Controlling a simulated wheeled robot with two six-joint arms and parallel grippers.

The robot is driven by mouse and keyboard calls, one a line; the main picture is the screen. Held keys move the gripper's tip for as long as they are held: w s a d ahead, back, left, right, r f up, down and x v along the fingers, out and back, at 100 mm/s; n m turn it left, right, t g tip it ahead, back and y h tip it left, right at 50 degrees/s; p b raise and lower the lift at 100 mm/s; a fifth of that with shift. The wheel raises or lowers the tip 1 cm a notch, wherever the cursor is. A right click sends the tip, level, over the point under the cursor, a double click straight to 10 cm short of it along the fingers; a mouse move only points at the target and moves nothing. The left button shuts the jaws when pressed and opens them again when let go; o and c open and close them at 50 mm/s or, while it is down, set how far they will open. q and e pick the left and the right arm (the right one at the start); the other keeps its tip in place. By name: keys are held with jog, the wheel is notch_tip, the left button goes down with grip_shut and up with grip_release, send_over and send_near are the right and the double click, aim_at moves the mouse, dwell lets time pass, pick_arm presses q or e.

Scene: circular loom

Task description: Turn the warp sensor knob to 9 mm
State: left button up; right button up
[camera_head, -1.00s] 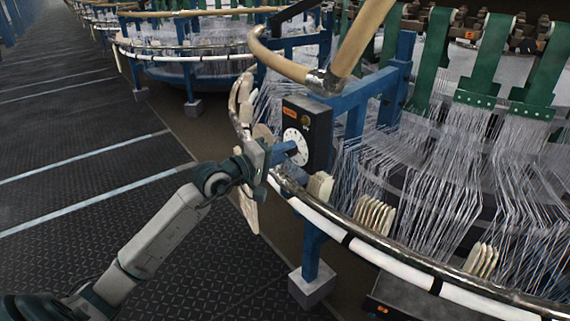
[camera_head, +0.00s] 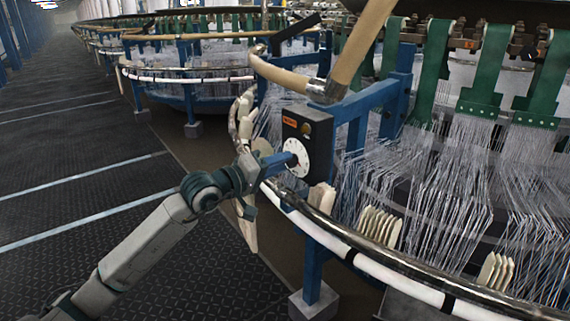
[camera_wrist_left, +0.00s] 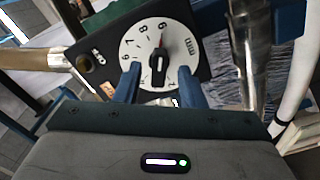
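The warp sensor is a dark box (camera_head: 308,128) on the loom's rim with a white numbered dial (camera_head: 295,157). In the left wrist view the dial (camera_wrist_left: 137,72) carries numbers, with 6, 7, 8 and 9 legible. The black knob (camera_wrist_left: 159,67) sits at its centre, and its red pointer lines up with the 9. My left gripper (camera_head: 288,160) is in front of the dial. In the left wrist view its blue fingers (camera_wrist_left: 158,78) stand apart on either side of the knob, with gaps to it. My right gripper is not in view.
The loom's metal ring (camera_head: 375,252) curves below and right of the sensor, with pale blocks (camera_head: 380,227) along it. A tan tube (camera_head: 362,45) and blue frame are above. White threads fill the right. The floor (camera_head: 75,180) at left is clear.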

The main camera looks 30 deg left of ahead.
pick_arm(q)
jog(key=p+v, duration=0.4)
jog(key=v, duration=0.1)
jog(key=shift+s+p, duration=0.25)
jog(key=shift+p, duration=0.05)
dwell(0.5)
